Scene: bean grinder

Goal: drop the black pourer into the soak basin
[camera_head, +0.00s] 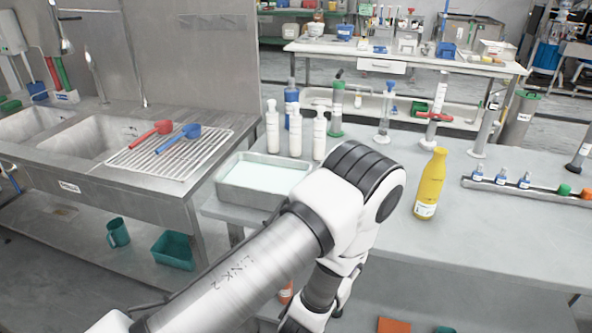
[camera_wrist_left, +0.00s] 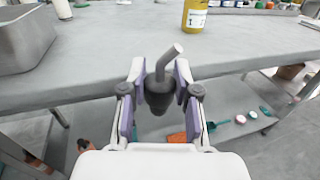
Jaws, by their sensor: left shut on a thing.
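The black pourer (camera_wrist_left: 158,95), a dark stopper with a bent grey spout, is in the left wrist view. My left gripper (camera_wrist_left: 158,88) is shut on it, one finger on each side, with the spout pointing up. The pourer is in front of the bench edge, over the floor side. In the head view my left arm bends down and its gripper is mostly hidden at the bottom. The soak basin (camera_head: 240,196), a grey tray with pale liquid, sits on the bench's left corner, left of my arm. Its side shows in the left wrist view (camera_wrist_left: 24,46). My right gripper is not seen.
White bottles (camera_head: 295,136) stand behind the basin. A yellow bottle (camera_head: 430,190) stands right of my arm. A rack (camera_head: 525,188) of small bottles lies further right. A drying rack (camera_head: 190,158) with red and blue scoops is left. The bench front edge is close to the pourer.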

